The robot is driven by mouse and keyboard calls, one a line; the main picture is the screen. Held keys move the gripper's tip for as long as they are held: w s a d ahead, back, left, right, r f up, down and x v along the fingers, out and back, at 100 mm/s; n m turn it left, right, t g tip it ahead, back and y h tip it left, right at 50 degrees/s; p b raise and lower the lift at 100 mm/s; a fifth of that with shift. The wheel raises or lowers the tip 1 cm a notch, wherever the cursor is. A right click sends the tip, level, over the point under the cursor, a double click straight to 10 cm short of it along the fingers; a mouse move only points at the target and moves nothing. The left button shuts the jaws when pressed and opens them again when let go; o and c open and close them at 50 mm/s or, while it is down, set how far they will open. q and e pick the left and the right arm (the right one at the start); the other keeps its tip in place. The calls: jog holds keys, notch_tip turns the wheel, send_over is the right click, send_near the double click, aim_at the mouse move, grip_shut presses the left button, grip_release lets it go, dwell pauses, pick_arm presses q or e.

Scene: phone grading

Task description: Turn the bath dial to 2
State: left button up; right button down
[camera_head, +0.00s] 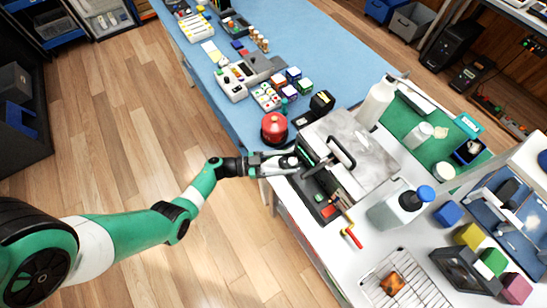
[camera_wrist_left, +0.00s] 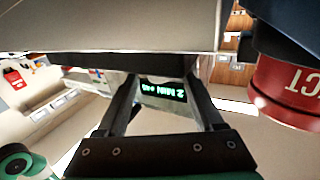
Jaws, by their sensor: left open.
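The bath (camera_head: 372,152) is a box with a grey marbled lid and a black handle, standing at the table's front edge. Its dark front panel (camera_head: 318,190) faces my left arm. My left gripper (camera_head: 290,161) is at the upper end of that panel, with its fingers open. In the left wrist view a small lit display (camera_wrist_left: 164,91) shows between the spread fingers (camera_wrist_left: 160,88). It reads upside down, apparently "2 MIN". I cannot make out the dial; the gripper may hide it. My right gripper is not in view.
A red domed object (camera_head: 274,124) stands close beside my gripper; a red lettered body (camera_wrist_left: 292,95) is at right in the wrist view. The floor at left is clear.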

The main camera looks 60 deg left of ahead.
pick_arm(q)
jog(key=p+v, duration=0.1)
jog(key=v, duration=1)
jog(key=shift+s+p, duration=0.25)
jog(key=shift+p, duration=0.05)
jog(key=shift+a, duration=0.15)
